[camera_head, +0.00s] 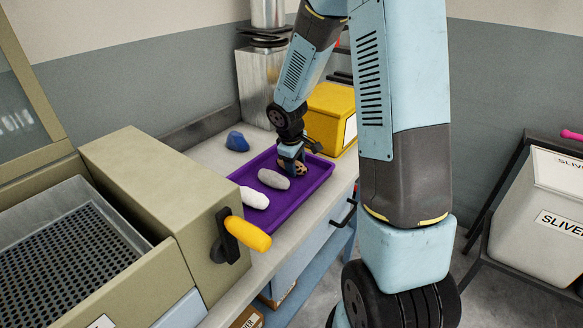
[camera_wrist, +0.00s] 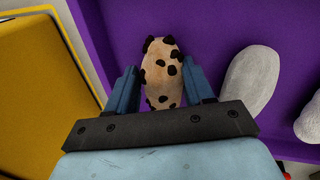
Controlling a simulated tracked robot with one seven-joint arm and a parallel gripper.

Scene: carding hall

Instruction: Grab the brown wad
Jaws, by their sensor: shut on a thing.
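A tan wad with dark brown spots (camera_wrist: 163,72) is between the two fingers of my gripper (camera_wrist: 163,88) in the wrist view. My gripper is shut on it, one finger on each side. In the head view the spotted wad (camera_head: 292,168) shows only in part below my gripper (camera_head: 291,156), over the far right part of the purple tray (camera_head: 219,228). I cannot tell whether it touches the tray floor. No plain brown wad shows. A grey wad (camera_head: 273,179) and a white wad (camera_head: 254,198) lie in the tray nearer to the left.
A blue lump (camera_head: 237,141) lies on the counter behind the tray. A yellow box (camera_head: 332,114) stands right behind the tray. A beige machine with a yellow-handled crank (camera_head: 246,234) borders the tray on the left. A metal duct (camera_head: 262,85) rises at the back.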

